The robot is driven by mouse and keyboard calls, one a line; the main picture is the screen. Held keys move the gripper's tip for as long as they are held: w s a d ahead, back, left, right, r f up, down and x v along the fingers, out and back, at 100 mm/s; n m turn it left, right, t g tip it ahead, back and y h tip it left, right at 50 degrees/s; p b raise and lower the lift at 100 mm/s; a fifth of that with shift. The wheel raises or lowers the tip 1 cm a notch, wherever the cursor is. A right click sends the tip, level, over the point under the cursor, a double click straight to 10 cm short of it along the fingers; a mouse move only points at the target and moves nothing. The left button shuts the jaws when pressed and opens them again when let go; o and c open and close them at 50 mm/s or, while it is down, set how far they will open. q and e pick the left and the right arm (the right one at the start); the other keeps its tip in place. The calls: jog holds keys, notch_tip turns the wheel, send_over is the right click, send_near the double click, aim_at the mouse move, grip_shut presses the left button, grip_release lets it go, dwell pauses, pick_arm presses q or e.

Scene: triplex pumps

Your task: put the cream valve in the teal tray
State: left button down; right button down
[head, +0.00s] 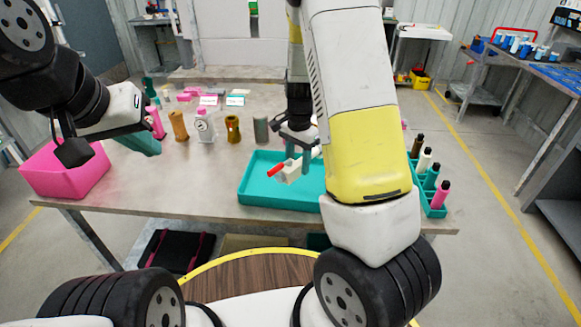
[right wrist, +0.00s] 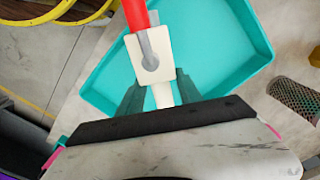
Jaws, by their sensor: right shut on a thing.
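The cream valve (head: 290,172) has a red handle and is held by my right gripper (head: 294,162) over the teal tray (head: 258,195). In the right wrist view the valve (right wrist: 152,62) sits between the two fingers of the gripper (right wrist: 155,95), with the tray's floor (right wrist: 210,50) behind it. I cannot tell whether the valve touches the floor of the tray. My left gripper (head: 138,146) is away to the left, beside the pink bin; how far apart its fingers are is not clear.
The pink bin (head: 65,173) stands at the table's left end. Several parts, including a white pump-like item (head: 204,127) and a brown-gold piece (head: 232,128), stand behind the tray. A teal rack (head: 436,203) with several bottles is at the right, partly behind my right arm.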

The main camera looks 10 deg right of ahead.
aim_at(301, 156)
jog(key=m, duration=0.3)
jog(key=w+r+m, duration=0.1)
jog(key=shift+w+d+m, duration=0.1)
jog(key=shift+d+m, duration=0.15)
jog(key=shift+m, duration=0.05)
jog(key=m, duration=0.3)
jog(key=w+r+m, duration=0.1)
jog(key=m, duration=0.1)
jog(key=shift+d+r+m, duration=0.1)
jog(key=shift+d+m, duration=0.2)
jog(key=shift+d, duration=0.1)
jog(key=shift+f+m, duration=0.2)
jog(key=shift+m, duration=0.1)
notch_tip(301, 156, down, 10)
jog(key=shift+r, duration=0.25)
jog(key=shift+f, duration=0.1)
jog(key=c, duration=0.8)
grip_release()
